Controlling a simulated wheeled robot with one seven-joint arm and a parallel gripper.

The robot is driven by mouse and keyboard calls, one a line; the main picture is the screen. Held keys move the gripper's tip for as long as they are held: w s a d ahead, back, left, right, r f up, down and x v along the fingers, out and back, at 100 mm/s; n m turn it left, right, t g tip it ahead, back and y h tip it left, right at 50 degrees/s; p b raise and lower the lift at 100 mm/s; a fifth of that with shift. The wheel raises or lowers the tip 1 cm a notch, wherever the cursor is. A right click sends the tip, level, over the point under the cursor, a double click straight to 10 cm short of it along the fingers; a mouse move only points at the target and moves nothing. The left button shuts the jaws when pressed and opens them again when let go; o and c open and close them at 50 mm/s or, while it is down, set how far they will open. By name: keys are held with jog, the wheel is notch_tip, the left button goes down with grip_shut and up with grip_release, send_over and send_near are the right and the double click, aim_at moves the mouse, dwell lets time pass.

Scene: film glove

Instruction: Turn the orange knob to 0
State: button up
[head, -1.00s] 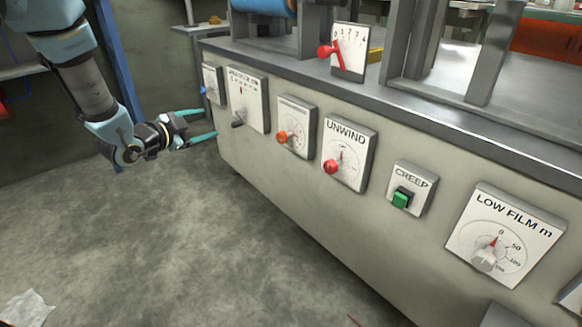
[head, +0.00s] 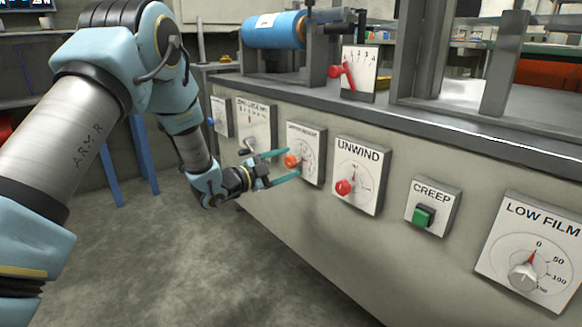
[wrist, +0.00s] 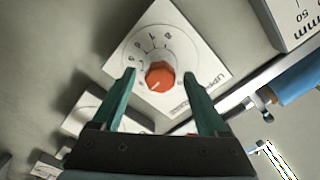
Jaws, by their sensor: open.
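The orange knob (head: 292,161) sits on a white dial plate (head: 309,143) on the front of the grey machine. In the wrist view the orange knob (wrist: 160,76) shows between and beyond my fingertips, with a light pointer mark toward its lower left; the dial numbers around it are too small to read surely. My gripper (head: 292,164) is open, with its teal fingers on either side of the knob in the head view. In the wrist view my gripper (wrist: 159,82) is empty, and whether the fingers touch the knob cannot be told.
The UNWIND plate with a red knob (head: 344,187) is just right of the orange knob. A lever plate (head: 254,125) is to the left. A green CREEP button (head: 424,216) and a grey LOW FILM knob (head: 524,276) are farther right. The floor in front is clear.

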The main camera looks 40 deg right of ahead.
jog(key=shift+d, duration=0.9)
jog(key=shift+c, duration=0.2)
grip_shut()
